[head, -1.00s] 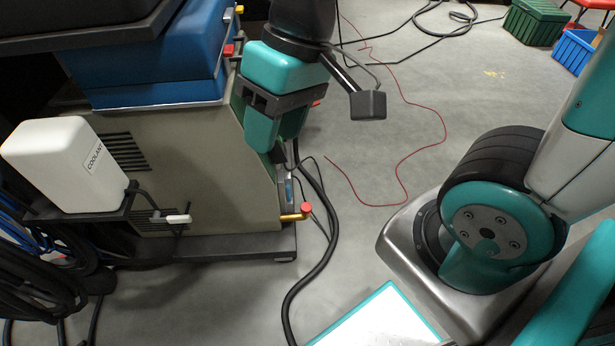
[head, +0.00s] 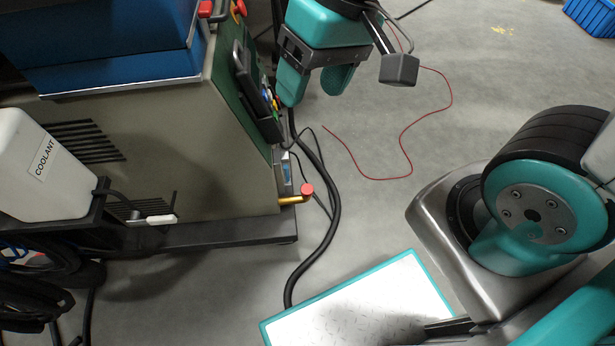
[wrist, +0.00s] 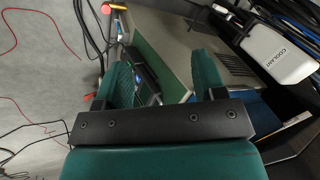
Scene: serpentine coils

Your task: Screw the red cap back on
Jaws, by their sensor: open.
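The red cap (head: 306,190) is at the outer end of a short brass pipe (head: 289,200) low on the machine's right side. It looks seated on the pipe's upturned end; I cannot tell how tightly. In the wrist view the red cap (wrist: 107,9) is small at the top edge, beyond the left finger. My gripper (head: 316,88) is open, with its two teal fingers apart and nothing between them. It is above the cap in the head picture and clear of it. The wrist view also shows my gripper's fingers (wrist: 165,75) spread.
The beige machine (head: 160,160) has a dark-green control panel (head: 245,80) close to my gripper's left. A black hose (head: 330,210) runs down beside the cap. A white coolant tank (head: 45,165) stands at left. A thin red wire (head: 440,110) lies on open grey floor.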

